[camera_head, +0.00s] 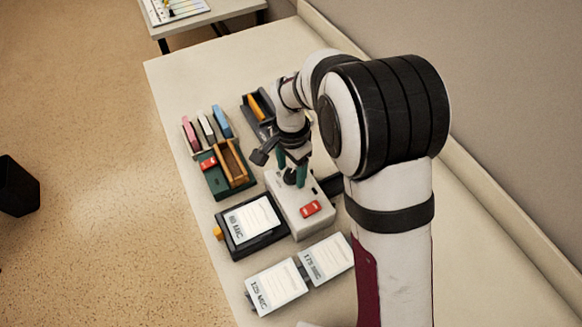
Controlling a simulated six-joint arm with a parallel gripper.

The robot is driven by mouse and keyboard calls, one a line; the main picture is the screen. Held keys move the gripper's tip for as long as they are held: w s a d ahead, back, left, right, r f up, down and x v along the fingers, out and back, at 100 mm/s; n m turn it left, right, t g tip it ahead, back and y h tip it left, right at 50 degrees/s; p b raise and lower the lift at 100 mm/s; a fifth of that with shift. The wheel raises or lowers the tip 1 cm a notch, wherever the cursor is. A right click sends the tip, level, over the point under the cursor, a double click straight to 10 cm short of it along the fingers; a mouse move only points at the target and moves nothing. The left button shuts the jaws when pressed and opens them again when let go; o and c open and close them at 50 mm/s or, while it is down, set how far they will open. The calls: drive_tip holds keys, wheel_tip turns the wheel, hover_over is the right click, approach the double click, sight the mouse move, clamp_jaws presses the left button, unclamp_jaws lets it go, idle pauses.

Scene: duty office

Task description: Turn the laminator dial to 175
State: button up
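The laminator looks to be the pale grey box (285,207) on the desk, with a red switch (311,209) on its top. A small dark round part, likely the dial (290,177), shows at the box's far end, mostly hidden by my gripper. No scale or number can be read. My gripper (292,172) points down over that end, its two green fingertips apart with the dark part between them in the picture. I cannot tell whether the fingers touch it.
A black tray with a white card (251,219) stands left of the box. Two labelled cards (276,287) lie in front. A green-and-wood organiser (232,166), coloured upright items (206,126) and a dark holder (257,107) stand behind. The desk's far end is clear.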

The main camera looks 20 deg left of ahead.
sight(291, 174)
wheel_tip(291, 174, up, 16)
idle(0.4)
drive_tip(key=shift+f, duration=0.1)
drive_tip(key=s+d+r, duration=0.2)
drive_tip(key=s+d, duration=0.5)
drive_tip(key=d, duration=0.4)
drive_tip(key=s+d+f+y, duration=0.1)
drive_tip(key=s+d+f, duration=0.1)
drive_tip(key=s, duration=0.5)
drive_tip(key=s+d+f, duration=0.2)
drive_tip(key=s+d, duration=0.3)
drive_tip(key=s, duration=0.3)
drive_tip(key=shift+d+f+n+y, duration=0.3)
drive_tip(key=shift+f+n+y, duration=0.05)
drive_tip(key=shift+n+y, duration=0.05)
drive_tip(key=shift+w, duration=0.1)
drive_tip(key=shift+c, duration=0.2)
